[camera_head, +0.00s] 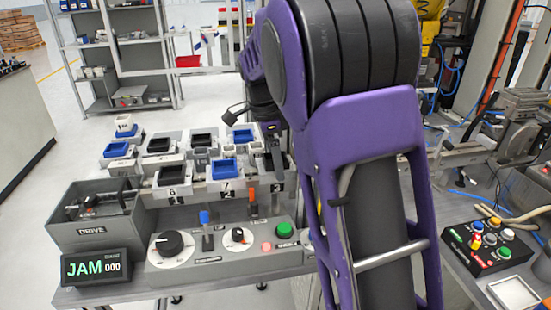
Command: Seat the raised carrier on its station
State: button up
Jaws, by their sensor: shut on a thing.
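Several white carriers with black or blue frames stand in rows on the bench. Black-framed carrier 6 (171,176) and blue-framed carrier 7 (224,169) are at the front. I cannot tell which carrier is raised. My gripper (274,158) points down at the right end of the rows, above the label 3 (278,184). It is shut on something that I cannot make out. My purple arm hides the area right of it.
A control panel (220,248) with knobs, levers and a green button spans the bench front. A black button box (490,245) is at right.

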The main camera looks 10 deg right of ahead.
dwell(0.3)
jog(key=o, duration=1.4)
jog(key=shift+o, duration=0.2)
jog(key=shift+f, duration=0.1)
jog(key=shift+r+p, duration=3.1)
jog(key=shift+r, duration=0.45)
